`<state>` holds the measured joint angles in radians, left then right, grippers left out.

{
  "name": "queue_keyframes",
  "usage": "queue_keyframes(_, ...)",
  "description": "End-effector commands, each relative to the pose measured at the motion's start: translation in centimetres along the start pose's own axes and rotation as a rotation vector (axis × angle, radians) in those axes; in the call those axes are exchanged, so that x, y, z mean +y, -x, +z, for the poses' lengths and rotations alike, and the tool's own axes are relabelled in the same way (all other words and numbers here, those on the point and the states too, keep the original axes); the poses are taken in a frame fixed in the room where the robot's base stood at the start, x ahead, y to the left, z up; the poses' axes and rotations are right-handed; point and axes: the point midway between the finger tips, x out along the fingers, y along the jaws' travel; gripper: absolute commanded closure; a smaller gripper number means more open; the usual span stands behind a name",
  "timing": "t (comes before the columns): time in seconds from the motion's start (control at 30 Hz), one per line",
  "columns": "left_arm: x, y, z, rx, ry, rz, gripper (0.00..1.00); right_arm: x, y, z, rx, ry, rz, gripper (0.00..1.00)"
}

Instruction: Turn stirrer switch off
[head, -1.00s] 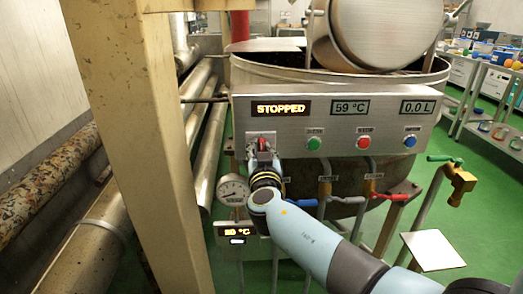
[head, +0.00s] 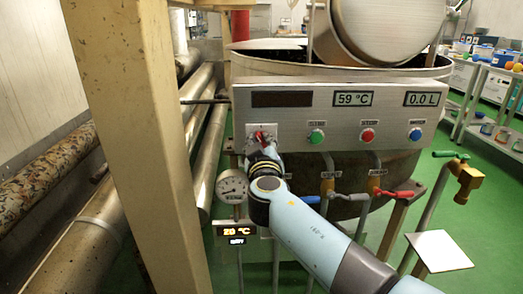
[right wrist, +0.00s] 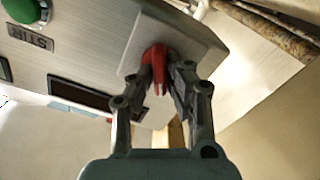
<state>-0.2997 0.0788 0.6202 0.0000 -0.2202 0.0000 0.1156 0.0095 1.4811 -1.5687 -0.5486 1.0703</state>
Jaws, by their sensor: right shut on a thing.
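The stirrer switch (right wrist: 157,66) is a red knob on a square plate at the left end of the kettle's metal control panel (head: 290,118). In the head view its red part (head: 261,134) shows just above my right gripper (head: 259,147). In the right wrist view the fingers of my right gripper (right wrist: 160,85) are shut on the red knob from both sides. The display (head: 283,99) above the switch is dark. My left gripper is not in view.
Green (head: 317,136), red (head: 368,135) and blue (head: 415,134) buttons sit right of the switch. A gauge (head: 232,186) hangs just below left. A beige post (head: 150,150) stands close on the left. Valve handles (head: 350,197) are below the panel.

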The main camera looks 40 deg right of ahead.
Motion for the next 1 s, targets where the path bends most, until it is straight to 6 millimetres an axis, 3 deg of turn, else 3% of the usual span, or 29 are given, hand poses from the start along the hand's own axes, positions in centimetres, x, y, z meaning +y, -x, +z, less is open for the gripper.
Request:
queue_keyframes(0.4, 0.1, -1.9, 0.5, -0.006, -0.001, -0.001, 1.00, -0.4, 0.1, 0.3, -0.002, 0.395, -0.003, 1.00)
queue_keyframes(1.0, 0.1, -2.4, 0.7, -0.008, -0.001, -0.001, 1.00, -0.5, 0.1, 0.3, -0.002, 0.910, -0.003, 1.00)
